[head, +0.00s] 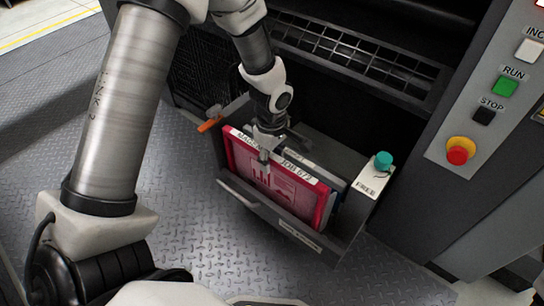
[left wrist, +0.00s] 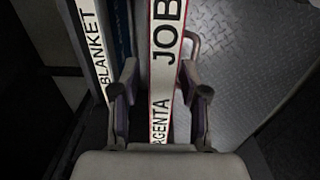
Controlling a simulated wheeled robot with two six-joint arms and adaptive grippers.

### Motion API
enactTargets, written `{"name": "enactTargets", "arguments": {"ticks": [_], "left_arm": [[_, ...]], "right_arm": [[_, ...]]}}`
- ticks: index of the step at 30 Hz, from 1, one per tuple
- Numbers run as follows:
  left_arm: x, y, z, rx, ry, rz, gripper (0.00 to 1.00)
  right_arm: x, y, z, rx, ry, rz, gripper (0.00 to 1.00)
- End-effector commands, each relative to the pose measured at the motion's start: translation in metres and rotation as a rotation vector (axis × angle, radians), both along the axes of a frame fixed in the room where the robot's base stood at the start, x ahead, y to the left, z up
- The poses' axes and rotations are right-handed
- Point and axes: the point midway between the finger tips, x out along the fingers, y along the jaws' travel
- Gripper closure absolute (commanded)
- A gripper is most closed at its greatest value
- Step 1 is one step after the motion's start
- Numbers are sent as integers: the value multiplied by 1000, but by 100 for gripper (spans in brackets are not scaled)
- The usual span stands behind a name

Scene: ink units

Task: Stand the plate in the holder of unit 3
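The magenta plate (head: 270,190) stands upright in the dark holder (head: 295,232) on the front of the unit. Its white top edge strip carries "JOB" lettering and shows in the left wrist view (left wrist: 165,40). My left gripper (head: 265,158) is over that top edge. In the left wrist view its fingers (left wrist: 162,95) are on either side of the strip, with a gap on each side. It is open. The lower part of the plate is hidden behind the holder's front. I cannot read a unit number. My right gripper is not in view.
A strip marked "BLANKET" (left wrist: 93,50) stands beside the plate. A teal knob (head: 383,160) with a "FREE" label is at the holder's right end, an orange lever (head: 210,125) at its left. A control panel (head: 480,110) is at right. The metal floor in front is clear.

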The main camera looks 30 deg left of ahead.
Motion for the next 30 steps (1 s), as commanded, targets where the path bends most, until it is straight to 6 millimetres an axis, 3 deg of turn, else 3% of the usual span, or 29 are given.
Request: {"name": "enactTargets", "arguments": {"ticks": [11,24,30], "left_arm": [[1,0,7,0,-3,0,47],[0,0,105,1,-4,0,47],[-1,0,120,0,-1,0,47]], "right_arm": [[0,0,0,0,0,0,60],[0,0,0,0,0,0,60],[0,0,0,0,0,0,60]]}}
